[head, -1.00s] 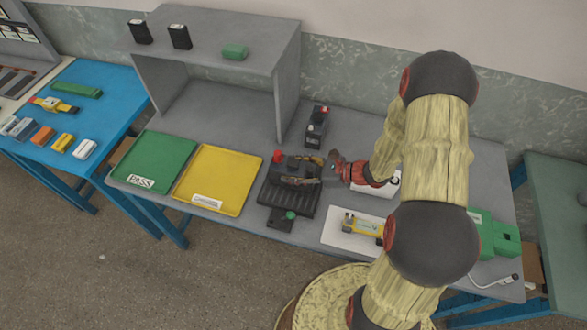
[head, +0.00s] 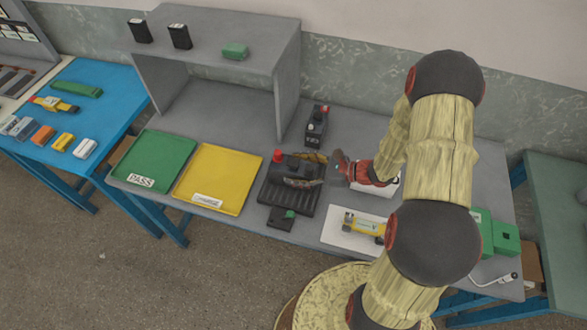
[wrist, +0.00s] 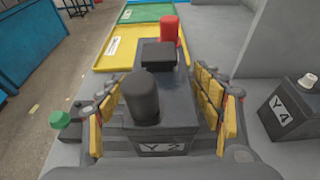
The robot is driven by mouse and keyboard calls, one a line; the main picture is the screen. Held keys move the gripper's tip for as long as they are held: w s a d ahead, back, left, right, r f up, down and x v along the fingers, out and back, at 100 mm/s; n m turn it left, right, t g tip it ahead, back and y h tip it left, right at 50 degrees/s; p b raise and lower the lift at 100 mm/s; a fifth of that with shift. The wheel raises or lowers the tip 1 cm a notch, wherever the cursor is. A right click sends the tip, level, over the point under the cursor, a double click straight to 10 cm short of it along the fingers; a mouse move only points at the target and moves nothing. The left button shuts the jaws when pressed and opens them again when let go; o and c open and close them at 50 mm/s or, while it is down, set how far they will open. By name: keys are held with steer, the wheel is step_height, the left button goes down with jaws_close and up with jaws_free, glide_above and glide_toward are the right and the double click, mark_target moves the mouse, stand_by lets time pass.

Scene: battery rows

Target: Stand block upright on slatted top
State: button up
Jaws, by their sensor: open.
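A dark block (wrist: 160,115) labelled Y 2 is in the wrist view, with a black post at its near end and a red post at its far end. Both posts point up, and the block looks upright. In the head view the block (head: 297,164) is at the rear of the black slatted top (head: 290,198), partly hidden by my fingers. My gripper (wrist: 165,112) is open, with its yellow-padded fingers on either side of the block and visible gaps between. The block's underside is hidden, so its contact with the slats cannot be seen.
Another dark block (head: 316,126) labelled Y 4 stands behind, close to my gripper. A small box with a green knob (head: 282,217) is in front of the slatted top. Yellow (head: 240,172) and green (head: 184,150) trays lie left; a white mat (head: 338,235) lies right.

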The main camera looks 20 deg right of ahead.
steer(key=p+v, duration=0.2)
steer(key=v, duration=0.9)
steer(key=s+a+r+n+g+h, duration=0.2)
steer(key=s+a+r+n+g, duration=0.25)
steer(key=r+n, duration=0.25)
steer(key=s+a+r+n+g+h, duration=0.2)
steer(key=s+a+r+n+g, duration=0.1)
steer(key=a+r+n, duration=0.4)
steer(key=s+d+r+n+t+h, duration=0.2)
steer(key=s+r+n+t+h, duration=0.3)
steer(key=r+n, duration=0.6)
step_height(320, 180, up, 3)
steer(key=s+h, duration=0.2)
steer(key=s, duration=0.1)
steer(key=shift+w+d+f, duration=0.1)
steer(key=shift+f, duration=0.05)
steer(key=shift+f+b, duration=0.3)
steer(key=shift+b, duration=0.25)
